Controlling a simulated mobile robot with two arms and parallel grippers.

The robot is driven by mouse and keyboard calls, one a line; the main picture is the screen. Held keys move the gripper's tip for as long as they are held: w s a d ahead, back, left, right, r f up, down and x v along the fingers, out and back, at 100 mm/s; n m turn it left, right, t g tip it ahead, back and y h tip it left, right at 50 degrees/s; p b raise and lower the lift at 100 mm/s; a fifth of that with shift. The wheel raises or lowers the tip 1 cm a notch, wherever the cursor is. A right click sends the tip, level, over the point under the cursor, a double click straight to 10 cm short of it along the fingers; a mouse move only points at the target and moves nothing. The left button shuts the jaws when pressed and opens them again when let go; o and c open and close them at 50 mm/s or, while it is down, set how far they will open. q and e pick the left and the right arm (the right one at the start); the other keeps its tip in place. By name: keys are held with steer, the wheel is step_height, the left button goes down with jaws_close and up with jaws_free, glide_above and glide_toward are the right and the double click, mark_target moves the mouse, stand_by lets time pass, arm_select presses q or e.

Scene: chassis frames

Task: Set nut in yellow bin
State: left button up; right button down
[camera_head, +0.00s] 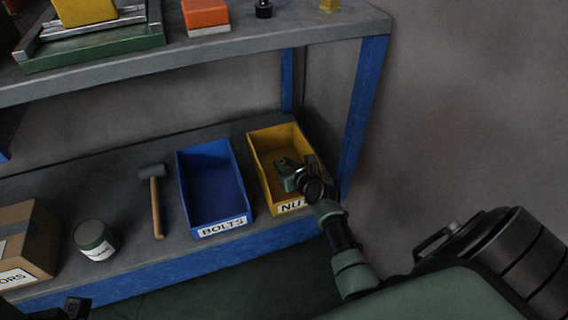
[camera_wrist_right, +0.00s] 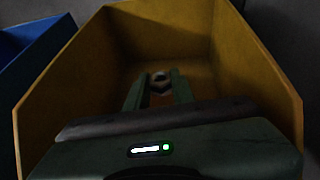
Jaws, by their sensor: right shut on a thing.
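The yellow bin (camera_head: 256,158), labelled NUTS, stands on the lower shelf at its right end. My right gripper (camera_head: 285,165) reaches into the bin from the front right. In the right wrist view the yellow bin (camera_wrist_right: 75,93) surrounds the fingers, and my right gripper (camera_wrist_right: 159,84) is shut on a small grey metal nut (camera_wrist_right: 160,77) at the fingertips. The nut is within the bin's walls; I cannot tell whether it touches the floor. In the head view the gripper hides it. A dark part at the bottom left edge may be my left gripper (camera_head: 75,308); its jaws are unclear.
The blue BOLTS bin (camera_head: 213,190) stands left of the yellow bin. Further left are a mallet (camera_head: 156,200), a green tin (camera_head: 95,238) and a cardboard box (camera_head: 25,240). A blue shelf post (camera_head: 362,110) and the upper shelf (camera_head: 230,45) are close by.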

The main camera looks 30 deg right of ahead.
steer(key=shift+f, duration=0.3)
steer(key=c, duration=1.2)
jaws_free()
